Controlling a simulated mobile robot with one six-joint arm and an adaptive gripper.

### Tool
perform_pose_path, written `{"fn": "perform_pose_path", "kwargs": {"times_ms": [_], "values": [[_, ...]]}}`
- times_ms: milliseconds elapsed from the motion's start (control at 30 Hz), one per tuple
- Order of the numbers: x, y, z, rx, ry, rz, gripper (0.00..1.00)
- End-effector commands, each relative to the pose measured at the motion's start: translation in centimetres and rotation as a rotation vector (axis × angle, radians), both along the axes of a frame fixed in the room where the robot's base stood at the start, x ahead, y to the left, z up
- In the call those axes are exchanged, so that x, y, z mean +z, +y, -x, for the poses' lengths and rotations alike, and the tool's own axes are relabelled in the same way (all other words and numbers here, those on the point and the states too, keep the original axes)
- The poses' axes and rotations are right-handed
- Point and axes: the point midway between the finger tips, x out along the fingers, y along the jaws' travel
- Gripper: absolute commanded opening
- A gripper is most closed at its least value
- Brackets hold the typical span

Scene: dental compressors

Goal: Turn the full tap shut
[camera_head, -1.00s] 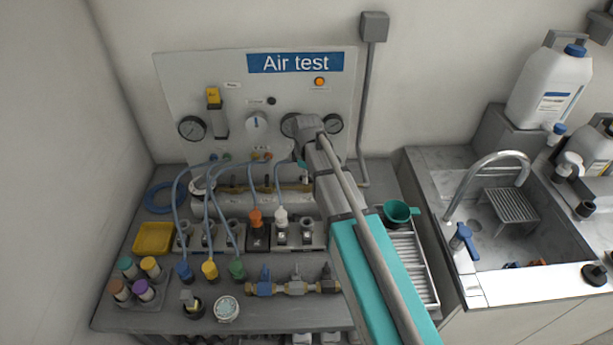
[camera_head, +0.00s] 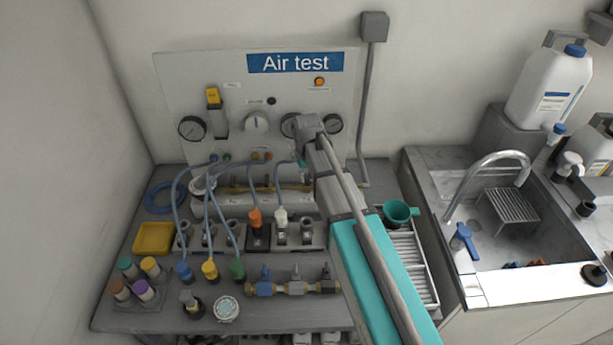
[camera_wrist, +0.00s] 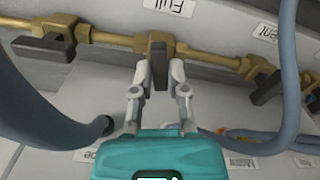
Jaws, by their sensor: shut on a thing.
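The full tap's black handle (camera_wrist: 158,66) is on the brass pipe (camera_wrist: 110,40) in the wrist view, just below the "Full" label (camera_wrist: 170,5). The handle lies across the pipe. My gripper (camera_wrist: 158,85) has one finger on each side of the handle and is shut on it. In the head view my arm mostly hides the gripper and this tap; part of the brass pipe (camera_head: 240,189) shows to the left.
Another black tap handle (camera_wrist: 45,48) is to the left in the wrist view, and one more (camera_wrist: 266,88) to the right. A thick blue-grey hose (camera_wrist: 40,110) curves close on the left; another (camera_wrist: 289,75) passes on the right. Hoses (camera_head: 178,200) also cross the bench in the head view.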

Motion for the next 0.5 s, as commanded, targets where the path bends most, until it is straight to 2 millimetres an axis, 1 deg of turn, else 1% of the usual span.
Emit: {"fn": "perform_pose_path", "kwargs": {"times_ms": [233,500], "values": [[-0.02,-0.08,0.05,-0.18,0.001,0.001,0.0],[-0.02,-0.08,0.06,-0.277,0.001,0.001,0.0]]}}
